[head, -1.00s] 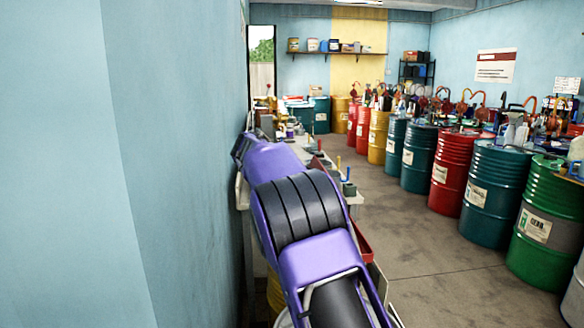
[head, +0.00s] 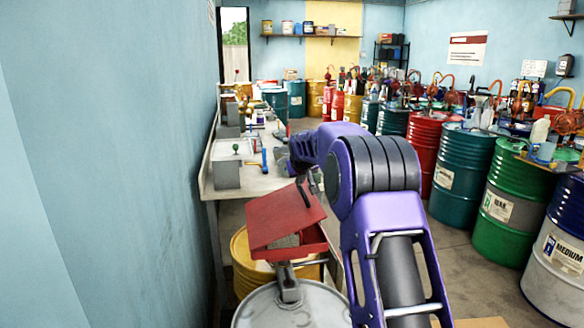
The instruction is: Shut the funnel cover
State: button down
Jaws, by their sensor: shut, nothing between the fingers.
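The red funnel (head: 313,250) sits on top of a white-topped drum (head: 262,312), on a short grey metal neck, at the lower middle of the head view. Its red cover (head: 275,216) is tilted, with its front edge raised off the funnel, and a grey part shows in the gap. A dark handle-like piece (head: 305,192) stands at the cover's right side. My gripper (head: 283,163) is small and grey at the end of my purple arm, just behind and above the cover. It is shut and holds nothing. Whether it touches the cover cannot be told.
A long bench (head: 232,186) with a grey box (head: 226,172) and small tools runs along the left wall. A yellow drum (head: 246,268) stands behind the funnel's drum. A row of coloured drums (head: 463,180) lines the right, with open floor between.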

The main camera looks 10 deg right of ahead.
aim_at(315, 199)
jog(key=d+f, duration=0.1)
jog(key=d+f+m+y, duration=0.1)
jog(key=f, duration=0.1)
jog(key=d+f+y+b, duration=0.1)
jog(key=f, duration=0.1)
jog(key=shift+d, duration=0.15)
jog(key=shift+d+f+b, duration=0.2)
jog(key=shift+f, duration=0.45)
jog(key=shift+d+f+b, duration=0.2)
jog(key=shift+f, duration=0.4)
jog(key=shift+s+f, duration=0.1)
